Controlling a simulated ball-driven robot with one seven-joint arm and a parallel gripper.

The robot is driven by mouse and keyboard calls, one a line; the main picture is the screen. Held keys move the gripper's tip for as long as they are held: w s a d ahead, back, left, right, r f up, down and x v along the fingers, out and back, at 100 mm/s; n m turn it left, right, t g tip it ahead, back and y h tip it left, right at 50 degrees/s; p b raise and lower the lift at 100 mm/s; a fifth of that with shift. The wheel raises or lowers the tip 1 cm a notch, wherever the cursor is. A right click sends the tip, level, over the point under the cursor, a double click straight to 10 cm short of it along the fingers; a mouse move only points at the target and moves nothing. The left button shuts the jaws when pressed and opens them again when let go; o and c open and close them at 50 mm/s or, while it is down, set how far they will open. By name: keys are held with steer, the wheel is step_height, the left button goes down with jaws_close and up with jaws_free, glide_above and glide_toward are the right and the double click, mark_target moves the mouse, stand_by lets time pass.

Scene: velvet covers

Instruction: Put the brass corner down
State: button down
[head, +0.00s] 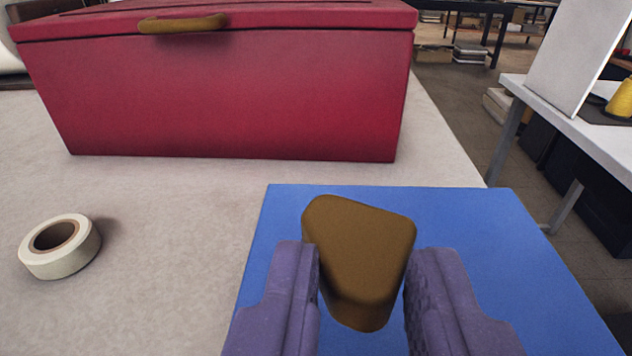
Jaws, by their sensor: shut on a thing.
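The brass corner (358,250) is a brown-gold rounded triangular block between the two purple fingers of my gripper (362,285). My gripper is shut on it, with a finger at its left and right sides. A blue mat (480,225) lies on the table behind and below the block. I cannot tell whether the underside of the block touches the mat, since its lower end shows no clear contact.
A red box (220,95) with a closed lid and a brass handle (183,23) stands at the back left. A roll of cream tape (60,247) lies at the left. The pale table (170,220) is clear between them. A white table (590,135) stands at the far right.

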mark_target(323, 316)
steer(key=w, duration=0.4)
steer(key=shift+a+f+b, duration=0.2)
steer(key=shift+a+b, duration=0.15)
steer(key=shift+b, duration=0.05)
steer(key=f+b, duration=0.1)
steer(key=f, duration=0.1)
steer(key=f+b, duration=0.1)
steer(key=shift+w+f, duration=0.2)
steer(key=shift+f, duration=0.2)
steer(key=shift+r, duration=0.15)
steer(key=c, duration=0.9)
jaws_free()
